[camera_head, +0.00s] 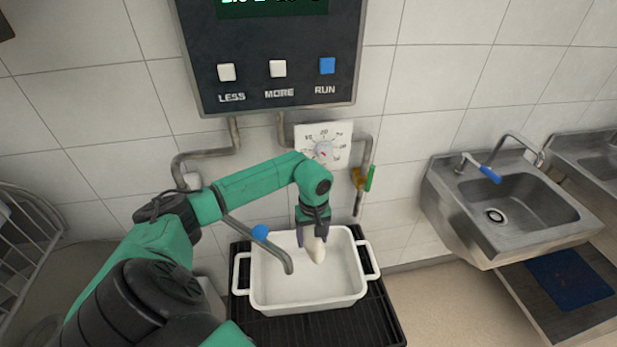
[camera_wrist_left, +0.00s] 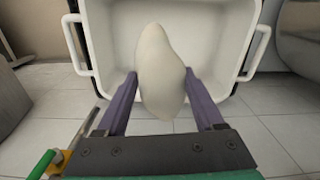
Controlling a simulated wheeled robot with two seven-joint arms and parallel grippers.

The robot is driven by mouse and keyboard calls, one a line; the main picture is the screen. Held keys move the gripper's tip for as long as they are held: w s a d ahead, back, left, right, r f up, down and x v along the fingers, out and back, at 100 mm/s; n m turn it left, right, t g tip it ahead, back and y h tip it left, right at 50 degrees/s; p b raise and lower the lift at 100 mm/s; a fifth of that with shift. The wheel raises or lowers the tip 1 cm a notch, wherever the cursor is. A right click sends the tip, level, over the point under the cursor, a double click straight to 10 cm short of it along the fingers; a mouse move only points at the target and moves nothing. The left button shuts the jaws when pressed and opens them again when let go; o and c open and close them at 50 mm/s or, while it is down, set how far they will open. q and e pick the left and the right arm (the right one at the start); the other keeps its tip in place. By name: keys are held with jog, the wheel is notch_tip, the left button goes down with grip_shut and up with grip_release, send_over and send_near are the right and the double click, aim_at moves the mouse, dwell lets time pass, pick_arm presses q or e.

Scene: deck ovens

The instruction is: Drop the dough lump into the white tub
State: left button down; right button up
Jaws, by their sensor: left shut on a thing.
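The dough lump (camera_head: 316,247) is pale and oblong. My left gripper (camera_head: 312,232) is shut on it, and the lump hangs below the fingers. In the left wrist view the dough lump (camera_wrist_left: 161,70) sits between the two purple fingers of my left gripper (camera_wrist_left: 161,80). The white tub (camera_head: 262,284) has a handle at each side and stands on a black ribbed stand. The lump is over the tub's opening, in its back right part in the head view. The white tub (camera_wrist_left: 215,20) lies behind the lump in the wrist view. My right gripper is not in view.
A water spout with a blue knob (camera_head: 260,232) reaches over the tub's left part. A dark control panel (camera_head: 275,60) and a dial (camera_head: 323,150) are on the tiled wall. A steel sink (camera_head: 510,215) stands at right. The black stand (camera_head: 375,325) shows around the tub.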

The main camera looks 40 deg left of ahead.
pick_arm(q)
jog(key=s+a+f+n+b, duration=0.1)
jog(key=a+f+n+b, duration=0.1)
jog(key=f, duration=0.3)
jog(key=shift+s+a+f+b, duration=0.25)
jog(key=shift+s+a+b, duration=0.1)
jog(key=shift+a, duration=0.3)
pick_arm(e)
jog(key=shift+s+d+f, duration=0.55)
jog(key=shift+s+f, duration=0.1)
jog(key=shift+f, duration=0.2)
pick_arm(q)
jog(key=shift+c, duration=0.9)
grip_release()
jog(key=shift+o, duration=0.9)
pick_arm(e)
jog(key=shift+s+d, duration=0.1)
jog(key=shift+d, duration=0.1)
pick_arm(q)
notch_tip(320, 180, up, 15)
jog(key=b, duration=0.3)
jog(key=shift+f, duration=0.2)
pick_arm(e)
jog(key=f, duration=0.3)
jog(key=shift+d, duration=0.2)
